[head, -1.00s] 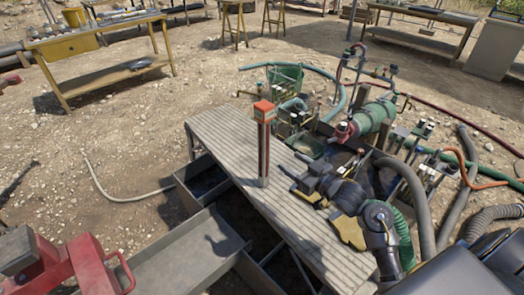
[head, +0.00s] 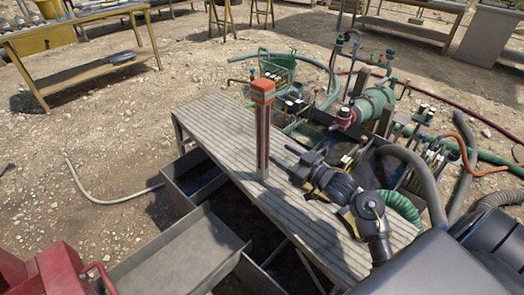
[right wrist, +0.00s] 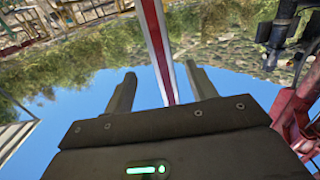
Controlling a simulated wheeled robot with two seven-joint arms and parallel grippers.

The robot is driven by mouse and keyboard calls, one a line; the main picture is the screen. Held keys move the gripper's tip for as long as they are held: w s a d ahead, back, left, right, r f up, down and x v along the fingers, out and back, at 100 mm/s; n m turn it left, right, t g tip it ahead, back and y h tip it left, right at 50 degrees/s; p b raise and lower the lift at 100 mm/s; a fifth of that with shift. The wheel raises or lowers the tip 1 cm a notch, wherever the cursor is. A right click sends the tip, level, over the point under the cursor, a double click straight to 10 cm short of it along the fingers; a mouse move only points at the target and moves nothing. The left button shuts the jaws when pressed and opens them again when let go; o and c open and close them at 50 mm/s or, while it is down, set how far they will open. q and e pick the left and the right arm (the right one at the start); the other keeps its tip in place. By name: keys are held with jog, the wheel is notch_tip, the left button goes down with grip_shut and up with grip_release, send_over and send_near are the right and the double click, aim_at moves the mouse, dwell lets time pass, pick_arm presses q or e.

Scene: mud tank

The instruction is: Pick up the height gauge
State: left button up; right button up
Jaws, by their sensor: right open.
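The height gauge (head: 262,135) is a tall, slim red and white post with an orange head. It stands upright on the slatted bench top (head: 215,125). My right gripper (head: 288,157) is open and lies just right of the post, with its fingers pointing towards it. In the right wrist view, the gauge's striped post (right wrist: 159,50) shows in the gap between the two open fingers (right wrist: 160,92). I cannot tell whether the post is between the fingertips or just beyond them. My left gripper is not in view.
Green pump machinery (head: 372,105) with hoses stands behind the bench on the right. Grey metal trays (head: 180,255) sit low at its front left. Red metalwork (head: 55,270) fills the lower left corner. A yellow worktable (head: 90,70) stands far left, with open gravel before it.

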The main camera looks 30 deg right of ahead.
aim_at(259, 140)
jog(key=shift+x, duration=5.4)
jog(key=shift+a, duration=0.1)
grip_shut()
